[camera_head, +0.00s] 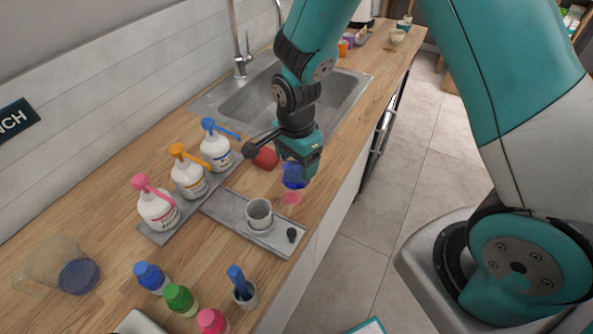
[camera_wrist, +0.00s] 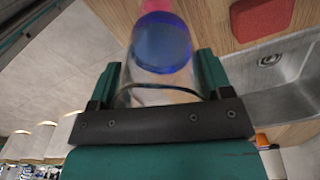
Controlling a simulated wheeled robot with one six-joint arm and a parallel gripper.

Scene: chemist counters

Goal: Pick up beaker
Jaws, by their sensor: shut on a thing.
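My gripper (camera_head: 300,160) is over the counter's front edge zone, below the sink, pointing down. It is shut on a clear beaker (camera_head: 293,178) with blue liquid. In the wrist view, the beaker (camera_wrist: 162,50) sits between the two fingers of my gripper (camera_wrist: 158,78), its glass wall close against both. A pink patch (camera_head: 290,198) shows on the wood just below the beaker. Whether the beaker's base touches the counter cannot be told.
A sink (camera_head: 290,100) with a tap lies behind. A red block (camera_head: 265,158) is left of my gripper. Several pump bottles (camera_head: 190,172) stand left; another glass vessel with blue liquid (camera_head: 75,272) stands far left.

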